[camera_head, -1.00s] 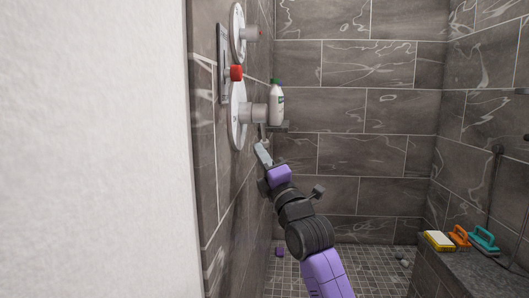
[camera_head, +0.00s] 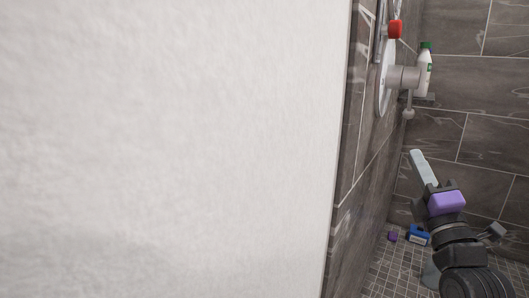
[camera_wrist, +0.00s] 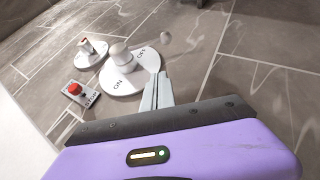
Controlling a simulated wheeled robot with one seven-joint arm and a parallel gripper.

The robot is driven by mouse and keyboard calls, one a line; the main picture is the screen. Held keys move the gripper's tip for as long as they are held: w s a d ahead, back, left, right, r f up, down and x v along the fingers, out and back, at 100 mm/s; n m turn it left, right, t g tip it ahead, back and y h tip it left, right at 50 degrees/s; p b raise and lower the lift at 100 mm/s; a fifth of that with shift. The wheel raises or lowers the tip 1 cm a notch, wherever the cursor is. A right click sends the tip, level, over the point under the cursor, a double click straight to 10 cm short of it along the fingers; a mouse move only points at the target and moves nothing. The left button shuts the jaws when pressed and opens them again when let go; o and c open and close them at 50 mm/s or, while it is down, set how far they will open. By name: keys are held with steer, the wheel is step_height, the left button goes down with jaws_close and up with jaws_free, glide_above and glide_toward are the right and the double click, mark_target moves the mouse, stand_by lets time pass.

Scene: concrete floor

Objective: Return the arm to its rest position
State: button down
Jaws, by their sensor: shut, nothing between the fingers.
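My gripper (camera_head: 418,160) is at the right of the head view, at the end of my purple and black arm. Its grey fingers are together with nothing between them. In the wrist view the closed fingers (camera_wrist: 157,82) point toward the tiled wall and overlap the edge of a round plate in the picture. The arm reaches up from the bottom right, in front of the shower's tiled corner. The lower part of the arm is cut off by the frame.
A white wall (camera_head: 170,150) fills the left. Shower controls with ON/OFF markings (camera_wrist: 122,75) and a red knob (camera_wrist: 75,89) are on the tiles. A white bottle (camera_head: 424,75) stands on a small shelf. A blue object (camera_head: 418,236) lies on the floor.

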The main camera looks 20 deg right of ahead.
steer(key=s+a+f+m+g+h, duration=0.1)
steer(key=s+a+f+m+g, duration=0.1)
steer(key=s+a+f+m, duration=0.75)
steer(key=s+a+f+m+g, duration=0.1)
steer(key=s+a+f+m, duration=0.4)
steer(key=s+f+m, duration=0.5)
steer(key=s+a+f+n+g+y, duration=0.1)
steer(key=s+a+f+g+y, duration=0.25)
steer(key=s+a+f, duration=0.4)
steer(key=s+a+f+n+g+y, duration=0.15)
steer(key=s+a+f+y, duration=0.3)
steer(key=s, duration=0.65)
step_height(320, 180, up, 25)
steer(key=m+p, duration=0.1)
steer(key=p, duration=2.4)
steer(key=shift+w+d, duration=0.15)
steer(key=shift+d, duration=0.15)
